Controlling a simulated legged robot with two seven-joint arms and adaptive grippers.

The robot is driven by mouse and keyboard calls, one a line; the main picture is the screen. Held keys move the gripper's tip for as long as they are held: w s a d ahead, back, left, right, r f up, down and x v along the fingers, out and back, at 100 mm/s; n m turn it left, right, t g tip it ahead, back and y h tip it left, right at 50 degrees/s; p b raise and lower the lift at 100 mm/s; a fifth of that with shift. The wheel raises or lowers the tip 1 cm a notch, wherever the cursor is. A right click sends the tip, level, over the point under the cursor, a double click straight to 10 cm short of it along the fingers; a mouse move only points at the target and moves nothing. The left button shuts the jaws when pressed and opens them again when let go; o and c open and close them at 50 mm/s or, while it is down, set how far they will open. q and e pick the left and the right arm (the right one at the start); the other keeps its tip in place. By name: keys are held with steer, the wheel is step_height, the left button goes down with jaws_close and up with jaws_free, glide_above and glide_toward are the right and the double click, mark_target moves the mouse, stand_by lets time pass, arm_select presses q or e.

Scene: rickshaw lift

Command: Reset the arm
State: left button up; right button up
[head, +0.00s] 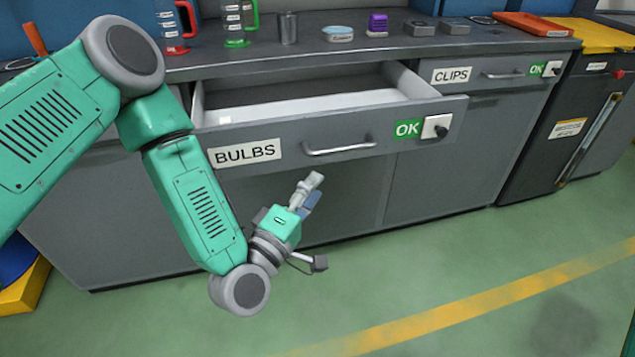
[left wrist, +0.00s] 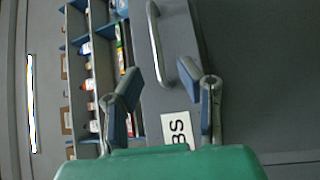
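My left gripper (head: 308,193) is in front of the drawer marked BULBS (head: 285,145), below its handle (head: 340,146) in the head view. The drawer is pulled open, and its visible inside looks mostly bare. In the left wrist view my left gripper (left wrist: 171,92) has its two fingers spread apart with nothing held. The drawer's handle (left wrist: 160,45) lies beyond the fingertips, apart from them, and part of the BULBS label (left wrist: 178,132) shows between the fingers. My right gripper is in neither view.
The counter above holds a red-handled jug (head: 172,28), a green-handled jug (head: 238,25), a metal cup (head: 288,28), a purple item (head: 377,24) and an orange tray (head: 533,24). A shut CLIPS drawer (head: 497,75) is at right. The green floor (head: 420,265) in front is clear.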

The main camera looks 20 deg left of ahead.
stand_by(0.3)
arm_select(q)
steer(key=s+a+f+m+g+p, duration=0.1)
steer(key=s+f+m+g+p, duration=0.2)
steer(key=s+f+m+g, duration=0.95)
steer(key=s+a+f+m+g+y, duration=0.1)
steer(key=s+a+f+g+y, duration=0.1)
steer(key=s+a, duration=0.3)
steer(key=s+a+f+m+g+y, duration=0.1)
steer(key=s+a+f+g, duration=0.3)
steer(key=s, duration=0.6)
steer(key=shift+a+f+y+p, duration=0.2)
steer(key=shift+a+y+p, duration=0.3)
steer(key=shift+a, duration=0.3)
